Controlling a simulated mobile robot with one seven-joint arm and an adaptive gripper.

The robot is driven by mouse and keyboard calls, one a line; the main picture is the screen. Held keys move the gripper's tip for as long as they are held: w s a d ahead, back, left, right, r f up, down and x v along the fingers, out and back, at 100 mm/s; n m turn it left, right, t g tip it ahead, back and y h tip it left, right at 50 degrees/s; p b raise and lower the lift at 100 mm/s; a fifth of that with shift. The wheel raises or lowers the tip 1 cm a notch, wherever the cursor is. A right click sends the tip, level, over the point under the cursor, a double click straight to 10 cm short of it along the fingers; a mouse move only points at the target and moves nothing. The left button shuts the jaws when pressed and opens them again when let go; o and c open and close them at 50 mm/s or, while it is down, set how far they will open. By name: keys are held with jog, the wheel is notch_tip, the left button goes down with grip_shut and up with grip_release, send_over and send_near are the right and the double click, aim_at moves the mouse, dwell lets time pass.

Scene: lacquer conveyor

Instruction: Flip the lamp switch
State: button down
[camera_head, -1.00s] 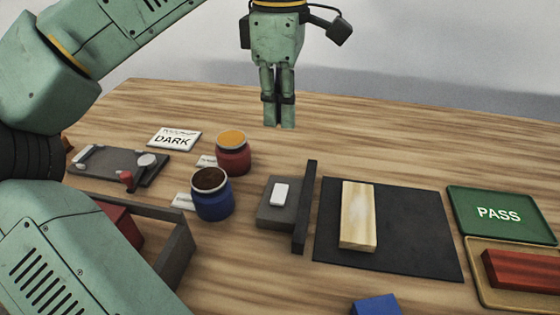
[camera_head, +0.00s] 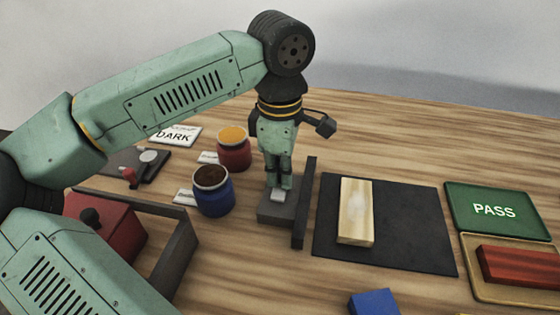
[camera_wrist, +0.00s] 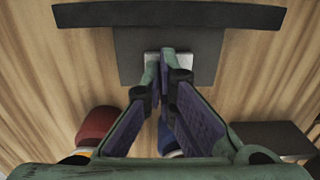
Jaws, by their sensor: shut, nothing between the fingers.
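The lamp switch is a grey box (camera_head: 272,212) with a small white rocker (camera_head: 278,196) on top, standing left of an upright dark panel. My gripper (camera_head: 281,186) points straight down with its fingers shut and empty. Its fingertips are right at the far end of the white rocker, and part of the rocker is hidden behind them. I cannot tell for sure whether they touch. In the wrist view the fingertips (camera_wrist: 160,58) lie over the white rocker (camera_wrist: 151,63), on the grey box (camera_wrist: 200,60).
The upright dark panel (camera_head: 305,205) stands close on the right of the switch. A blue jar (camera_head: 213,195) and a red jar (camera_head: 234,154) stand to the left. A dark mat (camera_head: 410,230) holds a pale wooden block (camera_head: 355,211). Bare wood lies behind.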

jog(key=shift+w+f+b, duration=0.1)
jog(key=shift+f+b, duration=0.3)
jog(key=shift+b, duration=0.25)
jog(key=shift+r, duration=0.1)
jog(key=shift+s+a+r, duration=0.15)
jog(key=shift+s, duration=0.65)
jog(key=shift+r, duration=0.45)
notch_tip(320, 180, up, 13)
jog(key=s+p, duration=0.1)
jog(key=s, duration=0.1)
jog(key=shift+a, duration=0.2)
